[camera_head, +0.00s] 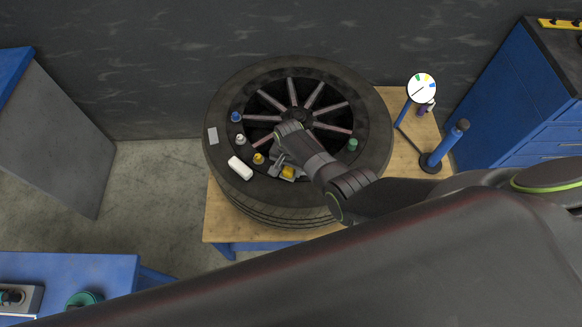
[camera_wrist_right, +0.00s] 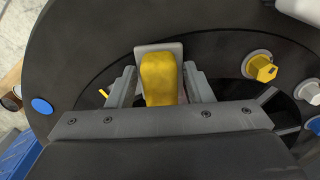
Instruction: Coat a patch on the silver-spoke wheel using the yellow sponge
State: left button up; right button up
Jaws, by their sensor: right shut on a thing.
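The wheel (camera_head: 223,98) lies flat on a wooden-topped table, with a dark tyre and silver, slightly pinkish spokes. My right gripper (camera_head: 286,169) is over the near part of the wheel, shut on the yellow sponge (camera_head: 288,173). The sponge also shows between the fingers in the right wrist view (camera_wrist_right: 160,78). A pale grey rectangle (camera_wrist_right: 142,51) shows around the sponge's far end there; whether the sponge touches it I cannot tell. My left gripper is not in view.
A white block (camera_head: 240,168) and blue (camera_head: 236,117), white (camera_head: 240,139), yellow (camera_head: 258,158) and green (camera_head: 353,144) caps sit on the wheel. A blue pump (camera_head: 447,145) and gauge (camera_head: 421,88) stand to the right. Blue cabinets (camera_head: 525,90) are farther right.

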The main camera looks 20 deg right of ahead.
jog(key=shift+r+p, duration=1)
jog(key=shift+r, duration=2.5)
